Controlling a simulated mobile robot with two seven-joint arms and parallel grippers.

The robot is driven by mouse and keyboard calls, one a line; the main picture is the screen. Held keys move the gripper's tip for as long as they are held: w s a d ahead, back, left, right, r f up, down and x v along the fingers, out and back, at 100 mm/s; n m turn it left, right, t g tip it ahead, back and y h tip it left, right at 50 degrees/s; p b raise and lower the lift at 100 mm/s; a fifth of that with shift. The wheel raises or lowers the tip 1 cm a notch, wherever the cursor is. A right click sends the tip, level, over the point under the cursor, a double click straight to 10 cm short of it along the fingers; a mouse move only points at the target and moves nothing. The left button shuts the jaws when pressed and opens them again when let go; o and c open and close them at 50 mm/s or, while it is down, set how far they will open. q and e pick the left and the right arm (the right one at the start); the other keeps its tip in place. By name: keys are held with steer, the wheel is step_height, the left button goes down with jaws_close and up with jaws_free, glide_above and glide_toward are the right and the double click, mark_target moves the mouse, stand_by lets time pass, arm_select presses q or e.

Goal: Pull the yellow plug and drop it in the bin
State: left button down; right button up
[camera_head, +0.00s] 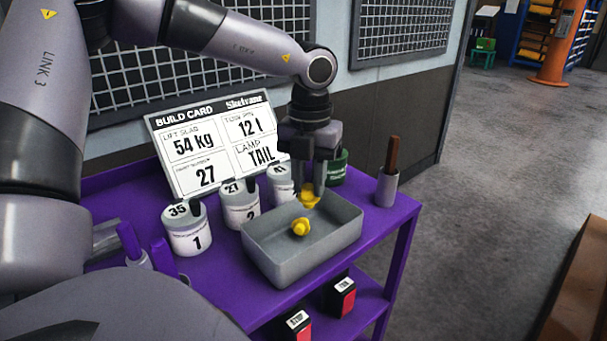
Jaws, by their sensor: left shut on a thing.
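My left gripper (312,190) points down over the back part of the grey bin (283,275) on the purple cart. It is shut on a yellow plug (309,198), which shows at its fingertips. The held plug appears to be above the bin's inside; its exact height over the floor is hard to tell. A second yellow plug (300,227) lies in the bin, in front of the held one. My right gripper is not in view.
A dark green can (338,168) and a cup with a brown handle (387,189) stand to the right. A build card (215,140) stands behind.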

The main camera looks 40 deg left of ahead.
mark_target(309, 205)
arm_select(q)
steer(key=shift+f+b, duration=1.55)
steer(key=shift+f, duration=1.45)
steer(key=c, duration=0.8)
jaws_free()
steer(key=shift+r, duration=0.15)
step_height(309, 205, up, 7)
steer(key=shift+d, duration=0.1)
